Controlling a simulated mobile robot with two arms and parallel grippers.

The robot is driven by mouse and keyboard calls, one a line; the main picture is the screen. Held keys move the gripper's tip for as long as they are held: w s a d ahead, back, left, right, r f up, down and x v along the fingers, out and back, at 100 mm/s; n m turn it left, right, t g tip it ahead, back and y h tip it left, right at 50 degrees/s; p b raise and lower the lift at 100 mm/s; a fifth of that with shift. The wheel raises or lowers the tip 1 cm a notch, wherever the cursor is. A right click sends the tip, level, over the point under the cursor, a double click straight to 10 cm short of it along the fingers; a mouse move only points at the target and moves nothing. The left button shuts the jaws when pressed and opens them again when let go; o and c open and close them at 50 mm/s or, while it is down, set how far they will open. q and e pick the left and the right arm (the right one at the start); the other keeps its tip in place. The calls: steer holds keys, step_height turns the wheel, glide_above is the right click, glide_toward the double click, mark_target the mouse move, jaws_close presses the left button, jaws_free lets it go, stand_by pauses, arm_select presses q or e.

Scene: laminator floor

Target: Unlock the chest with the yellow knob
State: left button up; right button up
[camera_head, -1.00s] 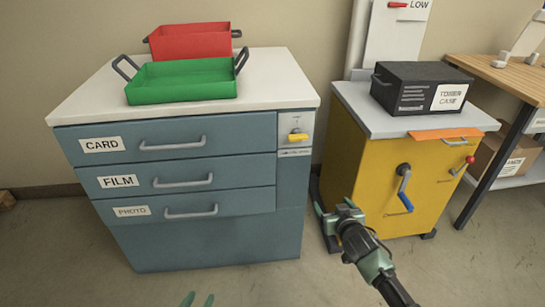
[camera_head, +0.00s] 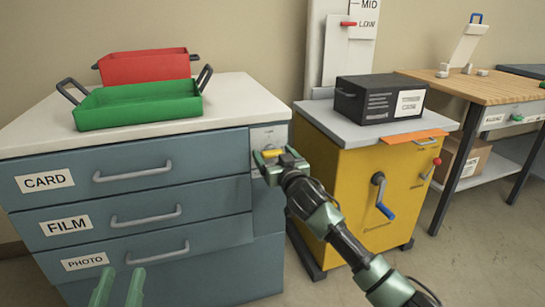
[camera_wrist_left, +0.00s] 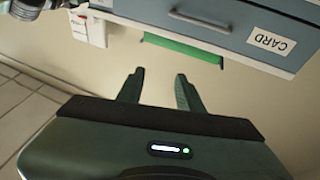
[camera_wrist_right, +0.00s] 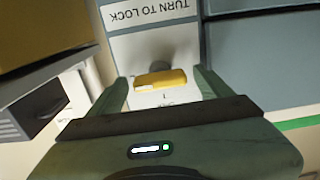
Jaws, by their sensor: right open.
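The blue chest (camera_head: 235,190) has drawers labelled CARD, FILM and PHOTO. Its yellow knob (camera_head: 271,153) sits on a light plate at the chest's upper right front. In the right wrist view the yellow knob (camera_wrist_right: 160,79) lies between the open fingers of my right gripper (camera_wrist_right: 158,90), long side across the picture. The plate (camera_wrist_right: 150,15) reads TURN TO LOCK, upside down there. In the head view my right gripper (camera_head: 280,158) is at the knob and partly covers it. My left gripper (camera_head: 118,288) is low in front of the chest, fingers apart and empty; it also shows in the left wrist view (camera_wrist_left: 160,85).
A green tray (camera_head: 138,108) and a red tray (camera_head: 150,67) stand on the chest's white top. A yellow cabinet (camera_head: 340,190) with a blue-handled crank (camera_head: 383,200) and a black case (camera_head: 378,100) stands close on the right. A wooden table (camera_head: 490,92) is further right.

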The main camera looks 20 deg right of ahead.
steer(key=shift+w, duration=0.45)
arm_select(q)
steer(key=shift+s+r+h, duration=0.2)
steer(key=shift+r+h, duration=0.1)
steer(key=shift+r, duration=0.25)
arm_select(e)
steer(key=shift+c, duration=0.3)
